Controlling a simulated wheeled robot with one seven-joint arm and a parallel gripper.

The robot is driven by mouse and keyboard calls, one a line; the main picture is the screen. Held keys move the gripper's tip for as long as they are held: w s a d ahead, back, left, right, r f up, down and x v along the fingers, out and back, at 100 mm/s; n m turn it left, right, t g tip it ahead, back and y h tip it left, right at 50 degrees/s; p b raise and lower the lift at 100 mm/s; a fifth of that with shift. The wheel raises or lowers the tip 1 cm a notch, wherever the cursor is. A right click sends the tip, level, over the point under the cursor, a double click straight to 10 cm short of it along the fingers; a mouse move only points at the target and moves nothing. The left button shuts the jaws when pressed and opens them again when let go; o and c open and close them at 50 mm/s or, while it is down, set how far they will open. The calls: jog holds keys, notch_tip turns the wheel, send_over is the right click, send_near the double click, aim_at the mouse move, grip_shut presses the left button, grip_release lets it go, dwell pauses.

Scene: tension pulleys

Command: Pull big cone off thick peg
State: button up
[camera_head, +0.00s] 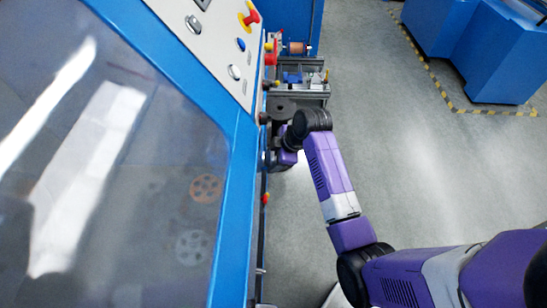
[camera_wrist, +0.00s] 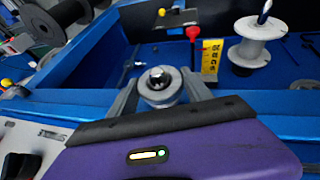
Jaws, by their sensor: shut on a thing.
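In the wrist view, a round grey piece, which looks like the big cone (camera_wrist: 161,97), sits between the two grey fingers of my gripper (camera_wrist: 160,82). The fingers are shut on its sides. The shiny rounded tip of a peg (camera_wrist: 158,76), seemingly the thick peg, shows at the middle of the cone, so the cone appears to be around it. The rest of the peg is hidden. In the head view, my purple gripper (camera_head: 285,158) is close against the side of the blue machine. The cone and peg cannot be made out there.
In the wrist view, a white spool (camera_wrist: 249,50) stands on a peg at the right, beside a red knob (camera_wrist: 193,34) and a yellow label (camera_wrist: 211,56). A dark spool (camera_wrist: 62,12) is at upper left. In the head view, grey floor (camera_head: 400,160) is free right of the machine (camera_head: 232,190).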

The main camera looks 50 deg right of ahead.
jog(key=shift+s+d+p, duration=0.95)
jog(key=shift+s+d, duration=0.15)
jog(key=shift+s, duration=0.3)
jog(key=shift+c, duration=0.2)
dwell(1.2)
jog(key=shift+s, duration=0.1)
dwell(0.4)
jog(key=shift+s+d+p, duration=0.5)
jog(key=shift+s+d, duration=0.55)
jog(key=shift+s, duration=0.2)
jog(key=shift+s+d, duration=0.1)
jog(key=s+d, duration=0.2)
jog(key=s, duration=0.1)
jog(key=shift+d+p, duration=0.1)
jog(key=shift+p, duration=0.3)
